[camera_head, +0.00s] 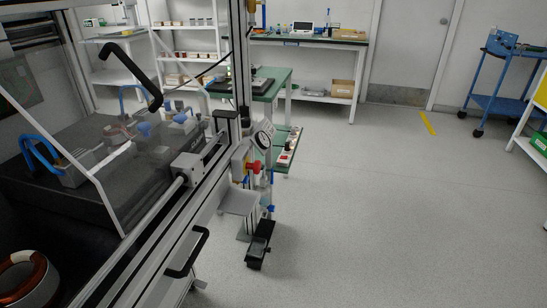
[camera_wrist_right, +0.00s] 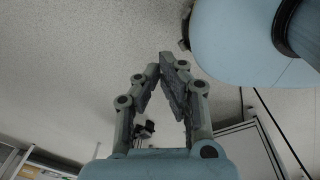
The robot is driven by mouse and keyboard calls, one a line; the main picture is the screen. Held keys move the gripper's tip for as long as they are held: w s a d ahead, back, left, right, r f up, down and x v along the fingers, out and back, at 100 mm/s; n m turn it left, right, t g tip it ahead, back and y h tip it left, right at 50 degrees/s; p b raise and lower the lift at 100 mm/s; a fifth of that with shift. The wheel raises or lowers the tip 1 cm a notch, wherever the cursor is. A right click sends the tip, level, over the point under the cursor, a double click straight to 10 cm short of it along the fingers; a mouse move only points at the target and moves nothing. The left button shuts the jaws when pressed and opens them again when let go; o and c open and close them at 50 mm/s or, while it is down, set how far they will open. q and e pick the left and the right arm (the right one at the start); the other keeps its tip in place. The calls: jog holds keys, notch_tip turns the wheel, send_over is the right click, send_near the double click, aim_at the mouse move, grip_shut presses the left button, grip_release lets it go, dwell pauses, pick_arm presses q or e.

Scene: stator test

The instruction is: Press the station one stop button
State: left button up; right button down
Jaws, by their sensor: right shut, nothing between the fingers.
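A white panel with several small buttons (camera_head: 288,148), one of them red (camera_head: 284,158), is fixed at the front of a green-topped bench in the head view. A red knob (camera_head: 254,167) stands out beside a yellow part on the nearer machine frame. No label is readable, so I cannot tell which is the station one stop button. My right gripper (camera_wrist_right: 168,60) shows in the right wrist view, its fingertips together and empty. No button shows in that view. Neither gripper shows in the head view.
A machine with a clear guard and a black handle (camera_head: 187,254) fills the left of the head view. A blue cart (camera_head: 501,75) is at the far right. The grey floor (camera_head: 380,200) between is clear.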

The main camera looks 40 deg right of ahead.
jog(key=shift+w, duration=0.1)
jog(key=shift+a, duration=0.1)
jog(key=w+d+r+m+t+b, duration=0.2)
jog(key=w+r+m+t, duration=0.1)
jog(key=w, duration=0.5)
jog(key=w+d+r+m+t+b, duration=0.1)
jog(key=w+d+r+m+t, duration=0.1)
jog(key=w, duration=0.7)
jog(key=w+d+r+m+t+b, duration=0.2)
jog(key=w+d+r+m+t, duration=0.1)
jog(key=w, duration=0.5)
jog(key=w+r+m+t+b, duration=0.1)
jog(key=w+r+m+t, duration=0.2)
jog(key=r, duration=0.6)
jog(key=w+r+m+t+b, duration=0.2)
jog(key=w+r+m+t, duration=0.1)
jog(key=w+r, duration=0.5)
jog(key=w+r+m+t+b, duration=0.2)
jog(key=w+r+m, duration=0.3)
jog(key=r, duration=0.5)
jog(key=shift+w+r+t, duration=0.2)
jog(key=shift+w+t, duration=0.35)
jog(key=shift+t, duration=0.05)
jog(key=shift+d, duration=0.1)
